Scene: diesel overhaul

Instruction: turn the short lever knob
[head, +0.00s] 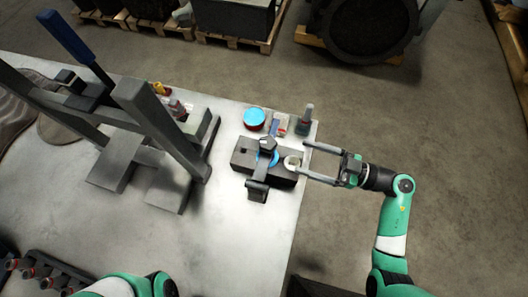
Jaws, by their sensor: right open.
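A dark block fixture (243,160) sits near the right edge of the light table. A blue ring shows on its top, partly covered by a dark lever-like part (260,172) that reaches over the block's front edge. I cannot tell for sure which part is the short lever knob. A pale round piece (292,162) is at the block's right end. My right gripper (301,158) is open and points left, with its fingertips around or just above that round piece; contact cannot be told. My left gripper is out of view; only part of my left arm shows at the bottom.
A grey press frame (165,135) with a blue-handled lever (68,40) stands left of the block. Behind the block are a blue-topped can (254,118) and a dark bottle (305,120). A dark rack (50,275) is at lower left. The table's front middle is clear.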

